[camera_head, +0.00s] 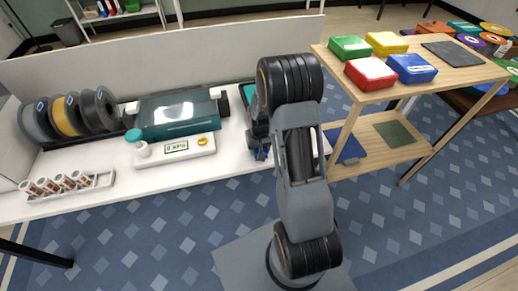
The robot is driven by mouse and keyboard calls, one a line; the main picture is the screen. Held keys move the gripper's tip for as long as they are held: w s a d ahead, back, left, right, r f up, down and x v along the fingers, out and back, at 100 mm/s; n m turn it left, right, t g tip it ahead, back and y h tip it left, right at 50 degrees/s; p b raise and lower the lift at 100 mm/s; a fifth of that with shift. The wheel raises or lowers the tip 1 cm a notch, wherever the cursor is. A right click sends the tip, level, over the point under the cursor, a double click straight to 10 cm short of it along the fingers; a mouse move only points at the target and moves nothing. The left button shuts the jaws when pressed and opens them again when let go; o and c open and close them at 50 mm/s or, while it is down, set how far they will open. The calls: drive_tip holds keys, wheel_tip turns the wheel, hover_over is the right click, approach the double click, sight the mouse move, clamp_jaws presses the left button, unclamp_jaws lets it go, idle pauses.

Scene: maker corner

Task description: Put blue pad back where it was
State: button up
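A flat blue pad (351,149) lies on the lower shelf of the wooden rack (408,152), at its left end. Its left part is partly hidden by a rack post and my arm. My gripper (259,152) is mostly hidden behind my own arm, near the right end of the white bench. I cannot see its fingertips clearly or whether it holds anything. It is left of the blue pad and apart from it.
A green pad (393,133) lies right of the blue one. The rack top holds red (369,73), green (349,48), yellow (386,43) and blue (411,68) boxes and a dark grey pad (451,53). The white bench (110,196) carries a teal machine (178,113) and spools.

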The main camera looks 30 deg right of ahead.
drive_tip(key=shift+f, duration=0.3)
drive_tip(key=o, duration=1)
drive_tip(key=shift+c, duration=0.2)
wheel_tip(320, 180, up, 12)
drive_tip(key=s+a+r+n+t, duration=0.1)
drive_tip(key=s+a+r, duration=0.4)
drive_tip(key=s, duration=0.3)
drive_tip(key=s+a+r+n+t, duration=0.1)
drive_tip(key=s+a+r+t, duration=0.1)
drive_tip(key=s+a+r, duration=0.3)
drive_tip(key=s+r, duration=0.1)
drive_tip(key=s, duration=0.2)
drive_tip(key=shift+r+n+t, duration=0.25)
drive_tip(key=shift+n+t, duration=0.05)
